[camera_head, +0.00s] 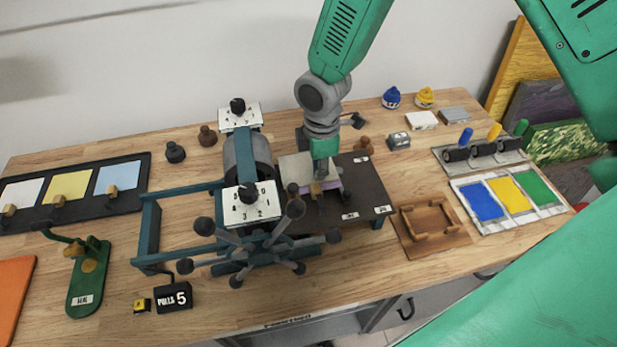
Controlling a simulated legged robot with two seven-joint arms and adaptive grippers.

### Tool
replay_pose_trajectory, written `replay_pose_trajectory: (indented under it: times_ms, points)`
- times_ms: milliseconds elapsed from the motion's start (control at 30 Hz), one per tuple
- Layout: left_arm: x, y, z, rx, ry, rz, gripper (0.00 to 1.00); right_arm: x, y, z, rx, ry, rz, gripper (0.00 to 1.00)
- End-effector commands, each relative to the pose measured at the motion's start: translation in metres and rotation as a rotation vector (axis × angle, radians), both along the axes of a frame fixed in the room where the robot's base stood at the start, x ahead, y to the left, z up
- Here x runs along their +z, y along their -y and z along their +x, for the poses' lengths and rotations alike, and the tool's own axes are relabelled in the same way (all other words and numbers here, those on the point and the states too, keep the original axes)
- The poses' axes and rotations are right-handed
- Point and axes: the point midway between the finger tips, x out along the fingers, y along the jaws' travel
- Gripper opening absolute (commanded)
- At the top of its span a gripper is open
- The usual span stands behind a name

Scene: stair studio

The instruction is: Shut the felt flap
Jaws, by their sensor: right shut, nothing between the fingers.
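The felt flap looks to be the pale grey-beige sheet (294,168) on the dark bed of the small roller press, just right of the roller. A pinkish-lilac piece (331,184) shows beside it on the bed; I cannot tell whether it is part of the flap. My right gripper (320,178) points down over the flap's right side, shut and empty. Its tip is close to the flap and a small wooden grip, and hides part of both. I cannot tell whether it touches them. My left gripper is not in view.
The press has a grey roller (247,160), dial plates (252,204) and a spoked wheel (264,244) in front. A wooden tray (430,226), a colour tray (511,199) and inking rollers (482,152) are right. A green stand (88,277) is left. Bare tabletop lies front right.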

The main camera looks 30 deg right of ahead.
Motion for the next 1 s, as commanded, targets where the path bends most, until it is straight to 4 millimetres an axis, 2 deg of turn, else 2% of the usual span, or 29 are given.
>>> replay_pose_trajectory:
  times_ms: [367,633,1000]
  points:
    - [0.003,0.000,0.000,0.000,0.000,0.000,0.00,0.004,0.000,0.000,0.000,0.000,0.000,0.00]
    - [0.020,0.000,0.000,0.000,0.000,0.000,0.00,0.028,0.000,0.000,0.000,0.001,0.001,0.00]
    - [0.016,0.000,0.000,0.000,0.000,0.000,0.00,0.054,0.000,0.001,0.000,0.001,0.001,0.00]
